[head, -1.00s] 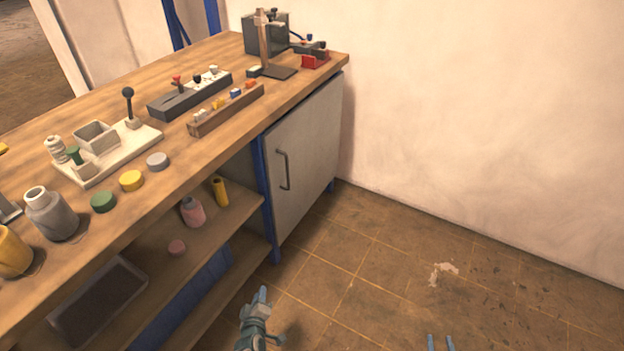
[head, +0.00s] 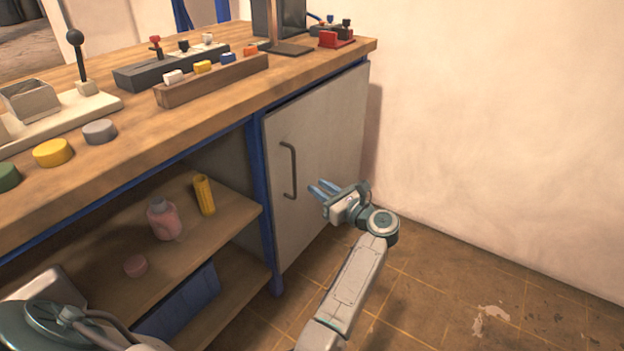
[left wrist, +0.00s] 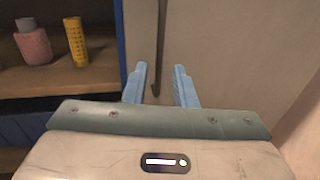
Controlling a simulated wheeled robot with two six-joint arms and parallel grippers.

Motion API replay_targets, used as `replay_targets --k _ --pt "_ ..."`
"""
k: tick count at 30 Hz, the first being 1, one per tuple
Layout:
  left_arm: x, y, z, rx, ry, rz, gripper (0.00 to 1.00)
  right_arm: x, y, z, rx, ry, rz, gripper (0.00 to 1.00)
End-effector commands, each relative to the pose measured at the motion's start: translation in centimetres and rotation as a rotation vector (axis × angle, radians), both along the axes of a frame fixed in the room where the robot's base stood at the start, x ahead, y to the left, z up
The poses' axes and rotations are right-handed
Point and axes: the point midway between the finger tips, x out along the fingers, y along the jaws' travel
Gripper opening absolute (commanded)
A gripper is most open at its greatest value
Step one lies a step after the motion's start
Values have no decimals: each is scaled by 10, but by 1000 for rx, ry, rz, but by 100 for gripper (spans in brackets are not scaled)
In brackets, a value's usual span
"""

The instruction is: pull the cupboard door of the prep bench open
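The grey cupboard door (head: 330,130) of the prep bench (head: 135,135) is shut, at the bench's right end. Its dark upright bar handle (head: 294,170) is near the door's left edge. My left gripper (head: 318,189) is open and empty, just to the right of the handle's lower part in the head view, and seems apart from it. In the left wrist view the handle (left wrist: 160,45) shows between and beyond the two blue fingertips (left wrist: 160,75), with its lower end near them. My right gripper is in neither current view.
Open shelves left of the door hold a pink bottle (head: 163,219), a yellow cylinder (head: 204,195) and a blue bin (head: 180,302). A blue post (head: 262,190) separates them from the door. The wall (head: 500,120) is close on the right. Floor before the door is clear.

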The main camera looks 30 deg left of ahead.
Motion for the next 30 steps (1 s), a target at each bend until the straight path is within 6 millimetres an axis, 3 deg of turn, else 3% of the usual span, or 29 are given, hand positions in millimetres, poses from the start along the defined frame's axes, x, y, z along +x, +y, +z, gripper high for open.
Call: replay_targets --k 5,19,30 --pt "2 11 1 -18 -22 10 25 -7 0 3 1 -25 2 36" --pt "25 90 1 -13 -18 9 25 -7 0 0 6 -38 1 36" --pt "29 104 1 -16 -17 8 25 -7 0 0 9 -41 0 36"
